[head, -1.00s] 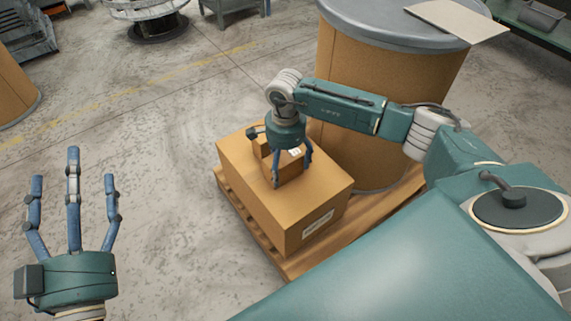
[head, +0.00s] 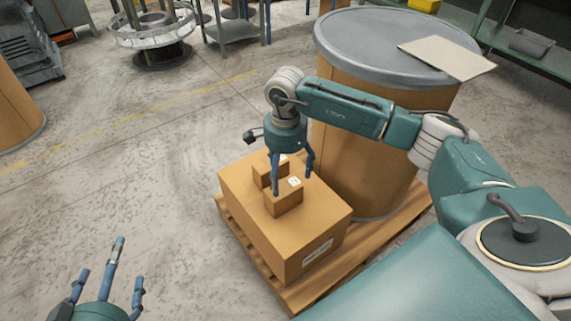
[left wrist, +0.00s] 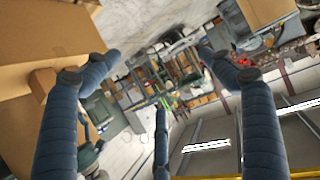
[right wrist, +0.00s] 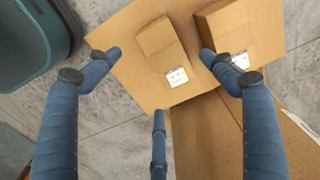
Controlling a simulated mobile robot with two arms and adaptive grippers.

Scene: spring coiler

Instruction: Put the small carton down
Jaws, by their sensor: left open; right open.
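Two small brown cartons with white labels stand on a large carton (head: 312,222). The front one (head: 284,201) is nearer to me and the rear one (head: 264,172) is just behind it. Both also show in the right wrist view, one at left (right wrist: 158,50) and one at right (right wrist: 225,38). My right gripper (head: 292,180) is above the small cartons, with its fingers spread and nothing held. My left gripper (head: 112,265) is open and empty over the floor at the lower left, its base cut off by the frame edge.
The large carton sits on a wooden pallet (head: 405,213). A tall brown drum (head: 345,165) with a grey lid stands right behind it, with a flat board (head: 447,57) on the lid. Open concrete floor lies to the left.

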